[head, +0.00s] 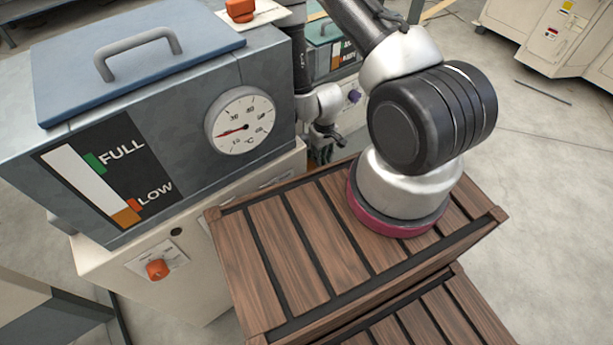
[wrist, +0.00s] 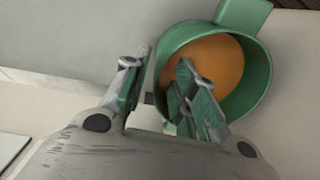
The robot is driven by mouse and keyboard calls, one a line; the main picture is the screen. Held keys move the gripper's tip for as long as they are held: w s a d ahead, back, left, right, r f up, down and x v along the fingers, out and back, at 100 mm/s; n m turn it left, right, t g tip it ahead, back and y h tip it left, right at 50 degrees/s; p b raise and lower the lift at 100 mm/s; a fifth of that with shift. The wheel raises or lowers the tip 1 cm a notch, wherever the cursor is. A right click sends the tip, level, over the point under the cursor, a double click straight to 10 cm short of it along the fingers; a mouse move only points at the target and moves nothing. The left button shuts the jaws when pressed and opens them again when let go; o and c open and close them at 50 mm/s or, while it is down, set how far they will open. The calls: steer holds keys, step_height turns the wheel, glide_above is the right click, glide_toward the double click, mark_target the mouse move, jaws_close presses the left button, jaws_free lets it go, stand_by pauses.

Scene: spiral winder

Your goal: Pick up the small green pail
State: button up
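The small green pail (wrist: 262,75) is in the wrist view, seen from above, with an orange interior and a green tab at its top edge. My gripper (wrist: 157,66) is open, its two fingers apart. The right finger overlaps the pail's opening and the left finger is outside, left of the pail's wall. I cannot tell whether either finger touches it. In the head view my gripper (head: 324,143) is low behind the wooden crate, beside the grey tank. I cannot make out the pail there.
The grey tank (head: 190,110) with a dial and level gauge stands on a cream base (head: 200,283) at left. The slatted wooden crate (head: 290,240) lies in front, under my arm. Cream cabinets (head: 550,30) stand at back right. Open floor (head: 550,200) is at right.

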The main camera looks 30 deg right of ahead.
step_height(320, 180, down, 2)
steer(key=shift+f, duration=0.2)
jaws_close()
